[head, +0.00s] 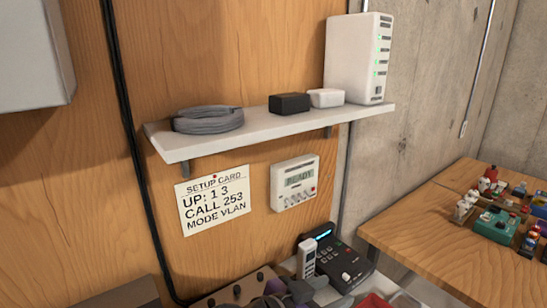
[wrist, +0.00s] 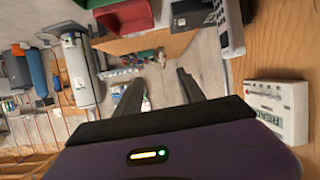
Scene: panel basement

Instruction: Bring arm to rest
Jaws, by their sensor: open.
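My gripper (wrist: 160,76) shows in the wrist view with its two dark fingers apart and nothing between them. Its purple body fills the bottom of that view. In the head view, dark grey and purple parts at the bottom edge, in front of the desk phone, look like my arm's end, but they are cut off by the frame. The white wall unit reading READY (head: 294,182) is on the wood panel above and behind them. It also shows close on the right of the wrist view (wrist: 278,108).
A white shelf (head: 270,132) juts out above, holding a coiled grey cable (head: 208,119), two small boxes and a white router (head: 358,58). A phone (head: 336,262) stands below the wall unit. A wooden table (head: 430,225) with small parts is at the right.

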